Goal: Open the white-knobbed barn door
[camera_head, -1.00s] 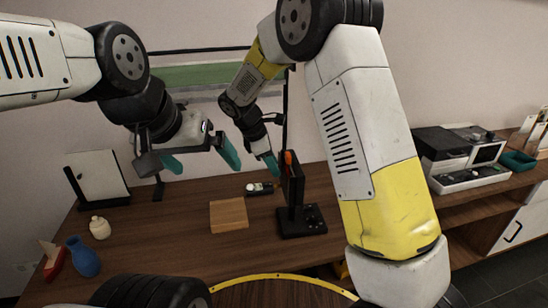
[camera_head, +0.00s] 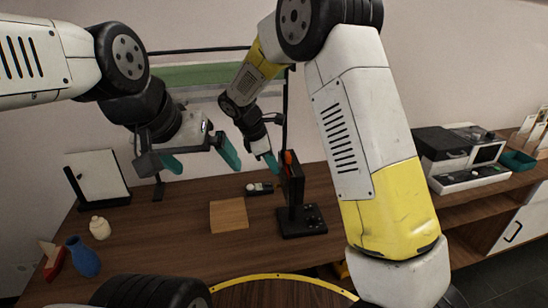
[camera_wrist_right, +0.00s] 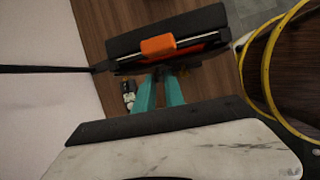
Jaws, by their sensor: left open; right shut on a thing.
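A black upright panel unit (camera_head: 293,190) on a flat black base stands on the wooden table, with an orange part (camera_head: 288,157) at its top. The wrist view shows the black panel (camera_wrist_right: 180,27) and its orange part (camera_wrist_right: 158,46) close up. My right gripper (camera_head: 274,168) is at the panel's upper left side. Its teal fingers (camera_wrist_right: 160,80) reach the panel's edge and are shut on a part there, mostly hidden. I cannot make out a white knob. My left gripper (camera_head: 203,158) is open and empty above the table, left of the panel.
A wooden block (camera_head: 228,215) and a small device (camera_head: 259,188) lie left of the panel. A white board (camera_head: 97,178), cream jar (camera_head: 99,228) and blue vase (camera_head: 82,258) stand further left. A yellow-rimmed round table (camera_head: 280,290) is in front.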

